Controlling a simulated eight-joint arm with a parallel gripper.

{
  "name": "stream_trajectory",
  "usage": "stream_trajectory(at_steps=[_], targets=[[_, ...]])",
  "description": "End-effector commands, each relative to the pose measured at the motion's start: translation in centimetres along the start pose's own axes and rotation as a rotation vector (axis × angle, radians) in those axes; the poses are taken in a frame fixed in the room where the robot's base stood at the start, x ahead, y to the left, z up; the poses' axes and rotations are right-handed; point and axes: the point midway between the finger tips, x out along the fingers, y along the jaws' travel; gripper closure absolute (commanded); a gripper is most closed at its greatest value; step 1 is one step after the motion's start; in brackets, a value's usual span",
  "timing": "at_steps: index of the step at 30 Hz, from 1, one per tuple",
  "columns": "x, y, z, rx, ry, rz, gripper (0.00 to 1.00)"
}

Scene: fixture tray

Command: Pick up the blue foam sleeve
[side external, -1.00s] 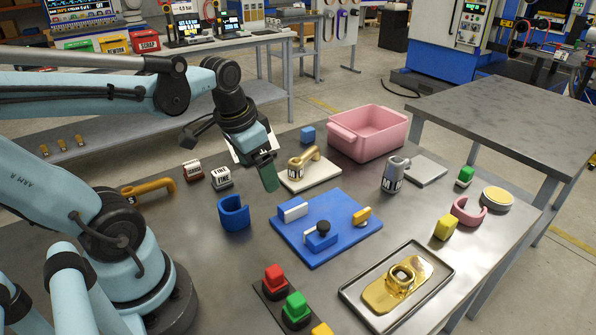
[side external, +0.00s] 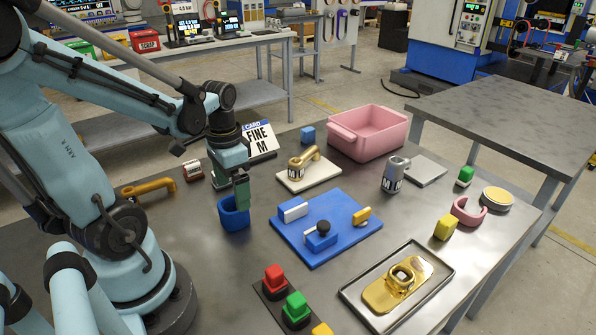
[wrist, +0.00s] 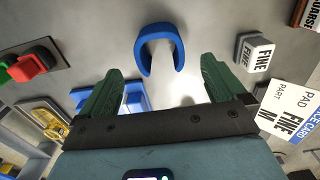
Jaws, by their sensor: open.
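The blue foam sleeve (side external: 233,215) is a C-shaped open ring standing on the metal table, left of the blue fixture plate. It also shows in the wrist view (wrist: 160,38), ahead of the fingers and between their lines, with its gap facing my gripper. My gripper (side external: 241,193) is above the sleeve's upper right part in the side view, and hides some of its rim. In the wrist view my gripper (wrist: 158,85) has its two green fingers wide apart with nothing between them. Whether a finger touches the sleeve cannot be told from the side view.
A blue plate (side external: 340,245) with blocks and a black knob lies to the right. Red and green buttons (side external: 285,290) stand in front. An ochre handle (side external: 148,188) and small labelled blocks lie behind left. A FINE M card (side external: 260,138) stands behind. Bare table lies left of the sleeve.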

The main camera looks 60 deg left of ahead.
Motion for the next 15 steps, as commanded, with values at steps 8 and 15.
stream_trajectory(at_steps=[8, 15], targets=[[1.2, 0.0, 0.2, 0.0, 0.0, 0.0, 0.02], [3.6, -0.1, 0.6, 0.0, 0.0, 0.0, 0.02]])
